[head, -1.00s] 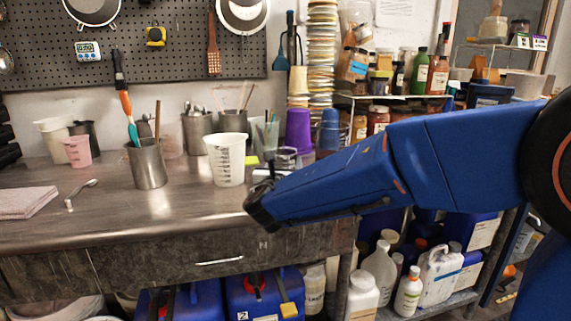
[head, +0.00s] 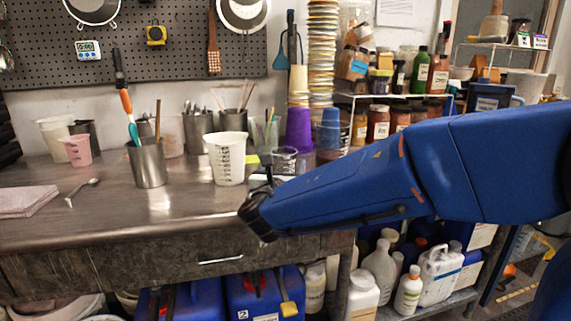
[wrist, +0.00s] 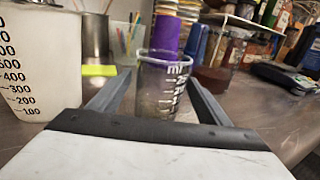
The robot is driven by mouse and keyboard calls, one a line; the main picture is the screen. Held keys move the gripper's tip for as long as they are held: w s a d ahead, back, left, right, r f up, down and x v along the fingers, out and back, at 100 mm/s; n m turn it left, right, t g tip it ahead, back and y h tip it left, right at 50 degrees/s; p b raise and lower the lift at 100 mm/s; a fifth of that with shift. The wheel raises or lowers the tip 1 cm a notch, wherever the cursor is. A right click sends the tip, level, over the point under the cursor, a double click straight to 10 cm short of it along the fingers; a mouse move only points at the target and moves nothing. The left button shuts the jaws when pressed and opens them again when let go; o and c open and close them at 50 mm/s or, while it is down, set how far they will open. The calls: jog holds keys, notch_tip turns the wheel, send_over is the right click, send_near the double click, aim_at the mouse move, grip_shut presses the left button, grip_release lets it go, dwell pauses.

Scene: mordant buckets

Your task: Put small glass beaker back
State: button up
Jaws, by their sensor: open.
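The small glass beaker (wrist: 160,88) is clear with white markings and stands upright on the metal counter in the wrist view. My gripper (wrist: 159,78) is open, with one finger on each side of the beaker. Whether either finger touches the glass I cannot tell. In the head view my gripper (head: 268,178) is at the counter's front right, largely hidden by my blue arm. A clear glass rim, likely the beaker (head: 285,156), shows just behind it.
A white measuring jug (head: 227,160) stands close to the left of my gripper. A purple cup (head: 299,128) and stacked cups stand behind. A metal tool pot (head: 149,165) is further left. Jars (wrist: 228,52) stand behind right. The front middle of the counter is clear.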

aim_at(283, 170)
jog(key=s, duration=0.5)
jog(key=s+a, duration=0.1)
jog(key=s, duration=0.2)
jog(key=shift+s, duration=0.2)
